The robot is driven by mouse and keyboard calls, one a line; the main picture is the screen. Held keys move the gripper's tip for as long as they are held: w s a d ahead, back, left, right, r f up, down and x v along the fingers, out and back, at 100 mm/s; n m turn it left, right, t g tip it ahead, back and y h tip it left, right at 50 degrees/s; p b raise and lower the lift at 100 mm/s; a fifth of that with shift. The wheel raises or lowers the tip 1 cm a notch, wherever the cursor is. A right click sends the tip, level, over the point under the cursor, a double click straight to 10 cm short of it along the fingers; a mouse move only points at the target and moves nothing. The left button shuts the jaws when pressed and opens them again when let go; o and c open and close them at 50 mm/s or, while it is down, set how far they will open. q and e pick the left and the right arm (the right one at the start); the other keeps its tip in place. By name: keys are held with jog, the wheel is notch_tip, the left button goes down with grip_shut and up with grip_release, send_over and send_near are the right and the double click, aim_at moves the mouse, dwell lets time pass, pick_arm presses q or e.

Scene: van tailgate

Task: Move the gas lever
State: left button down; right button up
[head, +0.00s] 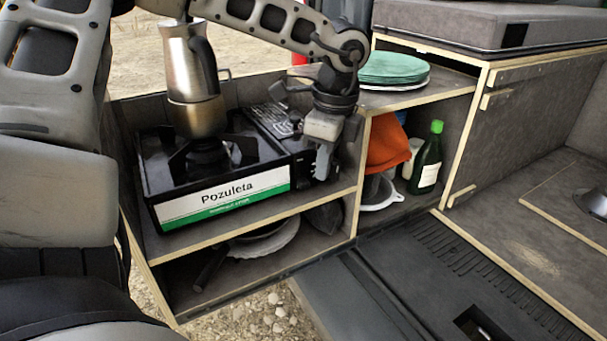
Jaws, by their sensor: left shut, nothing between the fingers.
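A black portable gas stove (160,180) with a white and green "Pozuleta" label stands on the upper shelf of the wooden kitchen box. A metal moka pot (190,80) with a black handle stands on its burner. My left gripper (323,163) is shut and empty, pointing down at the right end of the stove, close to its control side. The gas lever cannot be made out; the gripper covers that part of the stove. I cannot tell whether the fingers touch it. My right gripper is not in view.
Green plates (393,68) sit on the box top at right. Below are an orange cloth (388,143) and a green bottle (427,158). A pan and a white plate (270,240) lie on the lower shelf. The van floor (430,280) is at lower right.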

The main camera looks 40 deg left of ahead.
pick_arm(q)
notch_tip(320, 180, up, 16)
jog(key=d+p, duration=0.1)
jog(key=shift+w+d, duration=0.2)
jog(key=shift+w, duration=0.1)
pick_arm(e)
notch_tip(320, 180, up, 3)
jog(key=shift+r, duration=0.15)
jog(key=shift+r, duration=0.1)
